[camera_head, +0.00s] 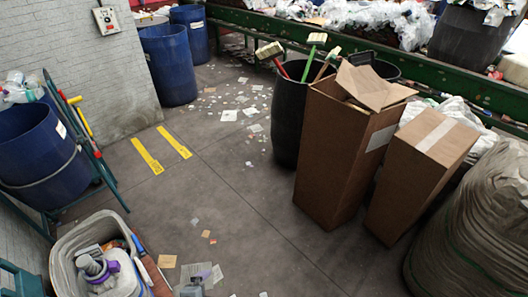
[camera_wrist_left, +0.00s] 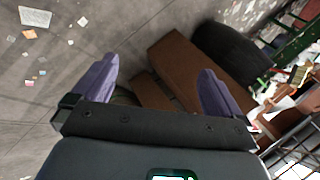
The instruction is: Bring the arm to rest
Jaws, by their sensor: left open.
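My left gripper (camera_wrist_left: 158,66) shows in the left wrist view with its two purple fingers spread wide apart. It is open, and nothing is held between the fingers. Behind the gap lie brown cardboard boxes and a grey floor, some distance away. I cannot make out the left gripper for sure in the head view. My right gripper shows in neither view.
Two tall cardboard boxes (camera_head: 338,150) (camera_head: 420,165) stand right of centre beside a black barrel (camera_head: 288,120). A full grey bin (camera_head: 62,262) stands bottom left, blue barrels (camera_head: 168,65) further back. A green-framed belt (camera_head: 440,75) runs behind. The middle floor (camera_head: 230,190) is mostly clear.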

